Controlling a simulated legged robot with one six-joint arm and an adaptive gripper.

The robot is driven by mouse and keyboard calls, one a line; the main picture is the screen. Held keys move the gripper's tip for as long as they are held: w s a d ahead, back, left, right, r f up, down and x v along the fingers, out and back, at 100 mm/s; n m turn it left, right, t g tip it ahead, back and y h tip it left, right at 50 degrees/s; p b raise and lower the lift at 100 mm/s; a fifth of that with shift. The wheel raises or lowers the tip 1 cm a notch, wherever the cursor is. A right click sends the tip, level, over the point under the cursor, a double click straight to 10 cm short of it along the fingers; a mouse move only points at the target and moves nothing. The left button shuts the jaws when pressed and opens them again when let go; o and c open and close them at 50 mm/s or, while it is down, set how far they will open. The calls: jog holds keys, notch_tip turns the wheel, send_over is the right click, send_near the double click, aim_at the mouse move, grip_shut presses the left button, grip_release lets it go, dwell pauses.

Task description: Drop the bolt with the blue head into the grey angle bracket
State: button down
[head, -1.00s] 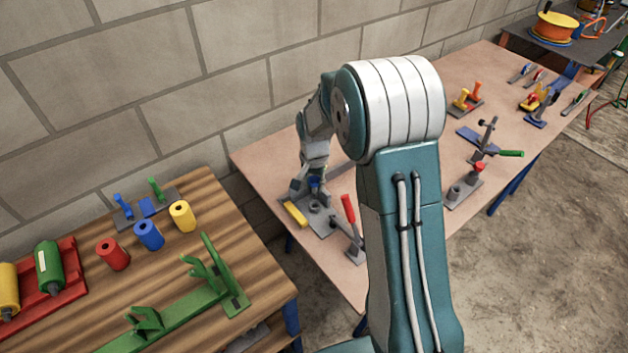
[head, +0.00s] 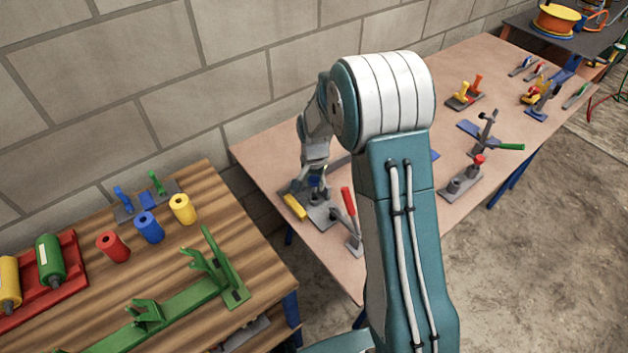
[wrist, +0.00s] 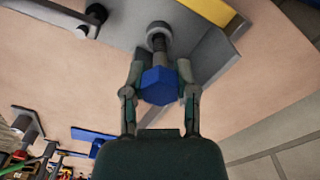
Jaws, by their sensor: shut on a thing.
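The bolt with the blue hexagonal head (wrist: 158,86) is between the two fingers of my gripper (wrist: 160,78) in the wrist view. My gripper is shut on the head from both sides. The bolt's grey shank points at a round grey collar on the grey angle bracket (wrist: 206,56). The shank's tip overlaps the collar; I cannot tell whether it is in the hole or just above it. In the head view the bracket (head: 319,218) lies at the table's near left, with my gripper (head: 316,192) over it, hiding most of the bolt.
A yellow bar (head: 294,206) lies along the bracket's left side. A toggle clamp with a red handle (head: 348,204) stands close on the right. A block wall (head: 150,90) rises behind. More clamps and tools lie farther right on the table.

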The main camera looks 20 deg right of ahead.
aim_at(314, 197)
jog(key=shift+f, duration=0.1)
dwell(0.3)
jog(key=shift+f, duration=0.35)
jog(key=shift+f, duration=1.8)
jog(key=shift+c, duration=1.5)
grip_release()
notch_tip(314, 197, up, 12)
jog(key=shift+f, duration=0.1)
